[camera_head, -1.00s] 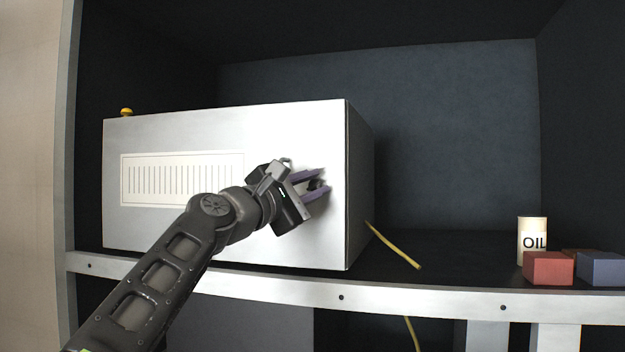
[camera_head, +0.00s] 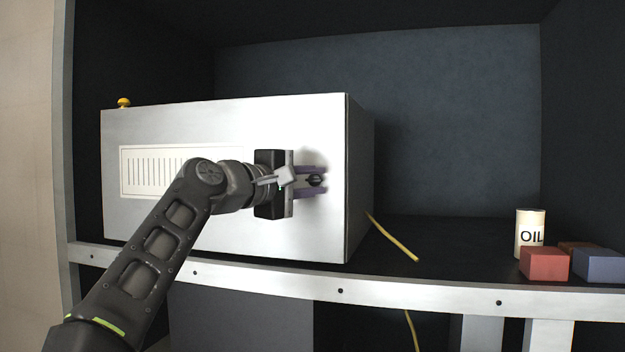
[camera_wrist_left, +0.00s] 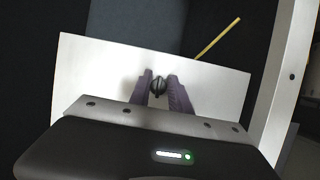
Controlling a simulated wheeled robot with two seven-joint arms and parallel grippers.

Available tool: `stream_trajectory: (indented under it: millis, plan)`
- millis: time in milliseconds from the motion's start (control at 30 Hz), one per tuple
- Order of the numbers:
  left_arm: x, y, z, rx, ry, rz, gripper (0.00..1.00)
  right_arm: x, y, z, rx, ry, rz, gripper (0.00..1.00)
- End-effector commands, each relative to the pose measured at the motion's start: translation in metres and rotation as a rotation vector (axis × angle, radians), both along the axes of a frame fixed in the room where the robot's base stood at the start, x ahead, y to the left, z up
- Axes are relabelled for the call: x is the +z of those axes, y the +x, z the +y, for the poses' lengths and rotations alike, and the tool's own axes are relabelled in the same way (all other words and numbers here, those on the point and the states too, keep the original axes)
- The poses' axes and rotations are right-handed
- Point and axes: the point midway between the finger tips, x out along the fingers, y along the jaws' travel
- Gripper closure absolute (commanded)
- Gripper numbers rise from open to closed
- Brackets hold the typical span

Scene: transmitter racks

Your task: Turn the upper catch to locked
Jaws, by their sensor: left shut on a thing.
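A small dark catch (camera_head: 315,180) sits near the right edge of the white cabinet's front face (camera_head: 225,228). It is the only catch I see, and its markings cannot be read. My left gripper (camera_head: 320,181) reaches in from the left, with one purple finger above the catch and one below. It is shut on the catch. In the left wrist view the dark round catch (camera_wrist_left: 158,88) shows between the two fingers, and the gripper (camera_wrist_left: 160,80) partly covers it. My right gripper is not in view.
A yellow knob (camera_head: 124,102) is on the cabinet's top left. An oil can (camera_head: 530,233), a red block (camera_head: 543,264) and a blue block (camera_head: 598,266) stand on the shelf at right.

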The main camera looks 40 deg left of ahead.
Motion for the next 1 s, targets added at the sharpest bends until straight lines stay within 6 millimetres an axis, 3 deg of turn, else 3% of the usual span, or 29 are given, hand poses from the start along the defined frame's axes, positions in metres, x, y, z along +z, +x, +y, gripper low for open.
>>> stream_trajectory:
  millis: [267, 300, 533, 833, 1000]
  plan:
    - [-0.001, 0.001, 0.0, -0.001, 0.001, 0.003, 1.0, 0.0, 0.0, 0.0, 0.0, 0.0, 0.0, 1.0]
    - [-0.001, 0.001, 0.0, -0.001, 0.001, 0.003, 0.75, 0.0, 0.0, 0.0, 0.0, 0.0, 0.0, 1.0]
    - [-0.001, 0.0, 0.0, 0.0, 0.0, 0.002, 0.56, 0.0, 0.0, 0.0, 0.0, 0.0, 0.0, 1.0]
    - [0.0, -0.001, 0.0, 0.0, 0.0, 0.0, 0.55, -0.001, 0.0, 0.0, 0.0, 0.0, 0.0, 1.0]
    - [-0.001, -0.015, 0.001, 0.002, 0.0, -0.003, 0.55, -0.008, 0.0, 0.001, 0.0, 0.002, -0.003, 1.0]
